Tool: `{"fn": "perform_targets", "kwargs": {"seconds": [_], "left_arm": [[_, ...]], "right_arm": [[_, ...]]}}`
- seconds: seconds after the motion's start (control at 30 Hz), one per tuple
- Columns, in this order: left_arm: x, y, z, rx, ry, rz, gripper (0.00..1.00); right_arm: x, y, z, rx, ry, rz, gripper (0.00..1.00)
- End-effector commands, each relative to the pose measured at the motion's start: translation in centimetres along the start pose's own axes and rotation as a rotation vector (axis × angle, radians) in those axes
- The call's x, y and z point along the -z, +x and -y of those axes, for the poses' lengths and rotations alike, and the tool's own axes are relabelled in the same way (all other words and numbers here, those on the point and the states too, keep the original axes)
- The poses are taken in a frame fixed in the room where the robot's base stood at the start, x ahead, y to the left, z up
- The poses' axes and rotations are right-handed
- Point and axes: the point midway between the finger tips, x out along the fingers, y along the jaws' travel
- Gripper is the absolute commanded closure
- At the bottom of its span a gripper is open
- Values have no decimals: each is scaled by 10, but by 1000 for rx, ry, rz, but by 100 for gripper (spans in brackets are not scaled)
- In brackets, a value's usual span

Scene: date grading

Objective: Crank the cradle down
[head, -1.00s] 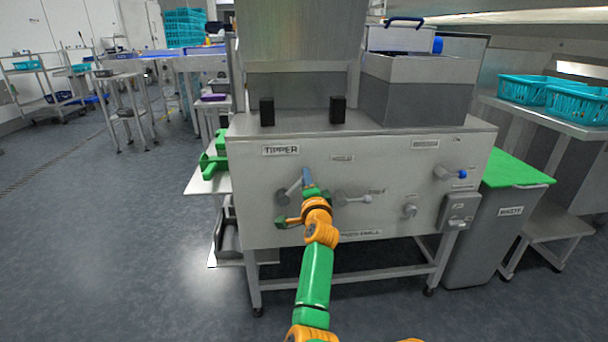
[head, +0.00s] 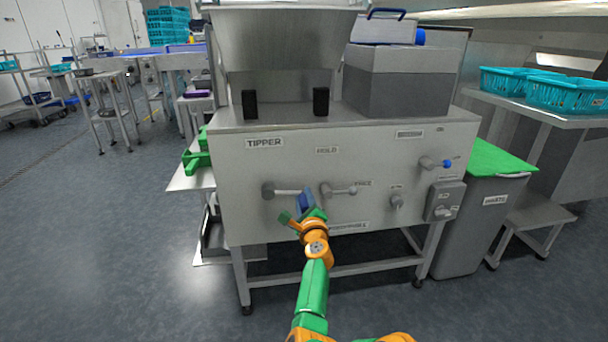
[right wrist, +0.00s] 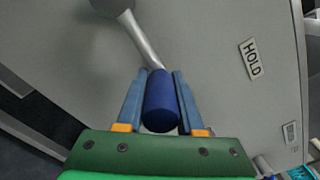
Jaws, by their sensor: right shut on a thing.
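The tipper crank is on the front panel of a steel machine (head: 380,150), under the TIPPER label (head: 264,142). Its hub (head: 268,190) is at the left and its arm (head: 288,192) points right, nearly level. My right gripper (head: 305,203) is shut on the crank's blue handle (right wrist: 161,100), with one finger on each side in the right wrist view. Above the panel stands a large grey steel body (head: 280,55), perhaps the cradle, cut off by the top edge. My left gripper is out of view.
Close right of the handle is a second metal lever (head: 340,190) by the HOLD label (head: 327,150). Other knobs and a switch box (head: 444,202) sit further right. A green-lidded waste bin (head: 480,210) stands beside the machine. The floor at left is open.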

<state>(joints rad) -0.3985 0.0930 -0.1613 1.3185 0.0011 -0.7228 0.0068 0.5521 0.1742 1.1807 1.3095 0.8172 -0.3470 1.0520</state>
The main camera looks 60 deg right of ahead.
Motion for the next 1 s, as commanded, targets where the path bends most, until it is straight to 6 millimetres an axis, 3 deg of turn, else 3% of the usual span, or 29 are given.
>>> {"fn": "perform_targets", "kwargs": {"seconds": [0.47, 1.0], "left_arm": [[39, -29, 0, -2, -8, -38, 50], [62, -79, 0, -6, -13, -77, 50]], "right_arm": [[16, 0, -44, -4, 452, 1, 100], [8, 0, -92, -4, 965, 3, 100]]}}
